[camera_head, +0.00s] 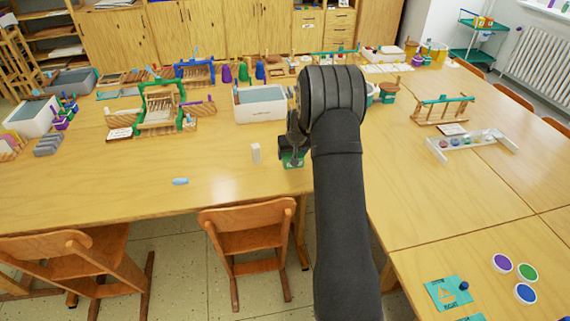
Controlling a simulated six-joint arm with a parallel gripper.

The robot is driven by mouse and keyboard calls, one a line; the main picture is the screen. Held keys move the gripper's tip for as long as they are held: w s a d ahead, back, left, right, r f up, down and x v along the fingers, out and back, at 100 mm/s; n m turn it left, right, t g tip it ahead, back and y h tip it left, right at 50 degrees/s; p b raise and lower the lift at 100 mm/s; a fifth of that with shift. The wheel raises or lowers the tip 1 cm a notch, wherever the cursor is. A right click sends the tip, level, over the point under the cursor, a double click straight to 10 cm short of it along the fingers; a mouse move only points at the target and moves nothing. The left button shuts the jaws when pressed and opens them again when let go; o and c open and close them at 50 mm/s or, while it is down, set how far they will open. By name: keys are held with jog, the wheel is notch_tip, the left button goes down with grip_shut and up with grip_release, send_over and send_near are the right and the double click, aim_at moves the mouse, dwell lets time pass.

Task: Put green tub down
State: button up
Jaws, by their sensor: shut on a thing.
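My gripper (292,150) hangs low over the near part of the long wooden table, just left of my black forearm. It is shut on a small green thing, which I take to be the green tub (293,162). Dark gripper parts and my arm hide much of the tub. I cannot tell whether its underside touches the tabletop.
A pale blue piece (180,181) lies at left front. A white rack (471,144) stands to the right.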

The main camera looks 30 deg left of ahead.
aim_at(285, 154)
jog(key=a, duration=0.1)
jog(key=a+f, duration=0.1)
jog(key=a, duration=0.1)
jog(key=shift+s+f, duration=0.25)
jog(key=shift+f, duration=2.1)
jog(key=shift+f, duration=0.1)
jog(key=o, duration=1)
jog(key=v, duration=1.2)
